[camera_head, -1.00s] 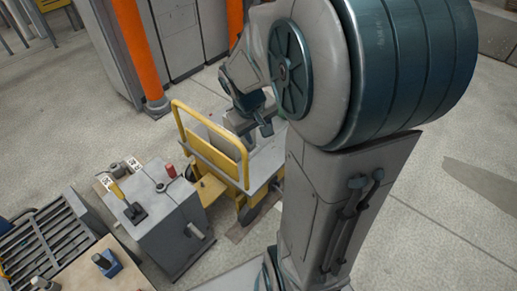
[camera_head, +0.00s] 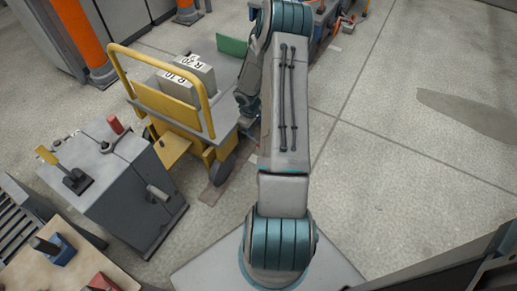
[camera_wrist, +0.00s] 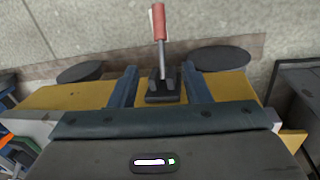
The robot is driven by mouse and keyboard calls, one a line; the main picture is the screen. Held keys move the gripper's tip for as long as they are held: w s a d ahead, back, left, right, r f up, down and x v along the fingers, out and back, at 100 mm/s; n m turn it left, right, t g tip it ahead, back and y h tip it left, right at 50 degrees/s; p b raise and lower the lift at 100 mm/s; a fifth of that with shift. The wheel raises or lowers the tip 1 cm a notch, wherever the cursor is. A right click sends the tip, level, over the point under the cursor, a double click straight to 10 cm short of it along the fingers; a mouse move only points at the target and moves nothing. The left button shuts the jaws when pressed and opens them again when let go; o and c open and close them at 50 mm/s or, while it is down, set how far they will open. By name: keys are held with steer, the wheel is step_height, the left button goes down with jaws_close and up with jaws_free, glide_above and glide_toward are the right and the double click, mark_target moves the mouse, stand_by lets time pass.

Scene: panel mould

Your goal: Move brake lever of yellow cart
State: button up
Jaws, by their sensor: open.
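The yellow cart (camera_head: 165,108) stands left of my arm in the head view, with a tall yellow push frame and a grey deck. In the wrist view, a lever with a red handle (camera_wrist: 159,24) rises from a black base (camera_wrist: 161,92) on the cart's yellow edge (camera_wrist: 65,96). My gripper (camera_wrist: 159,73) is open, its two fingers on either side of the lever in the picture. I see no contact, and the depth between fingers and lever is hard to tell. In the head view, my arm hides the fingertips and this lever.
Grey blocks (camera_head: 188,77) sit on the cart deck, and a green piece (camera_head: 232,46) is near its far end. A grey cabinet (camera_head: 125,190) with a yellow lever and red knob stands close to the cart's left. Dark wheels (camera_wrist: 222,59) flank the lever. Floor right of my arm is clear.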

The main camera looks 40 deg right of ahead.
steer(key=f+b, duration=0.1)
steer(key=f, duration=0.3)
steer(key=d+f+b, duration=0.1)
steer(key=f+b, duration=0.1)
steer(key=f, duration=0.3)
steer(key=d+f+b, duration=0.1)
steer(key=f+b, duration=0.1)
steer(key=f, duration=0.3)
steer(key=shift+w+d+f, duration=0.1)
steer(key=shift+w+d, duration=0.05)
steer(key=shift+w, duration=0.2)
steer(key=shift+c, duration=0.3)
jaws_close()
